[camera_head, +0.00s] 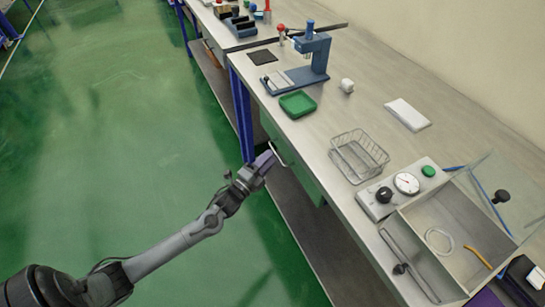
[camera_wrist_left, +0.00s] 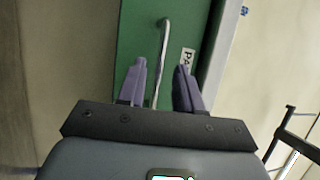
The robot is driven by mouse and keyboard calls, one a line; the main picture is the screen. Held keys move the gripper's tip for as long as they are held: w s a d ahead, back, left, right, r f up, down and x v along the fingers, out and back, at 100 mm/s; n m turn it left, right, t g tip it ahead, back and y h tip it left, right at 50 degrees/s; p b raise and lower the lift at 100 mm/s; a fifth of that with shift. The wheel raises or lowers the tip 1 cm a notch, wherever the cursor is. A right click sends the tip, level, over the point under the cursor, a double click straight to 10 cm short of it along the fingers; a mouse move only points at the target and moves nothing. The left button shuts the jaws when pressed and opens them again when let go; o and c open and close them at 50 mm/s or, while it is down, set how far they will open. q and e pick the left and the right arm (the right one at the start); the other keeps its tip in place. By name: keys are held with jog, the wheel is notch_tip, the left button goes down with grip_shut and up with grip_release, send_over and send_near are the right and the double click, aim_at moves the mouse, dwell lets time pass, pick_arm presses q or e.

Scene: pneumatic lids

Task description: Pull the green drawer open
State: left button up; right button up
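The green drawer (camera_head: 303,182) is under the front edge of the workbench in the head view, and its front looks flush with the bench. Its green front (camera_wrist_left: 130,35) also fills the middle of the left wrist view. My left gripper (camera_head: 268,158) is at the drawer front in the head view. In the left wrist view its two purple fingers (camera_wrist_left: 160,70) are apart, one on each side of the handle, with gaps showing. My right gripper is in neither view.
A metal box with a clear lid (camera_head: 500,195) is at the right. The green floor before the bench is clear.

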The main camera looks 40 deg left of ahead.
pick_arm(q)
jog(key=shift+w+r, duration=0.2)
jog(key=shift+w, duration=1.15)
grip_shut()
dwell(0.5)
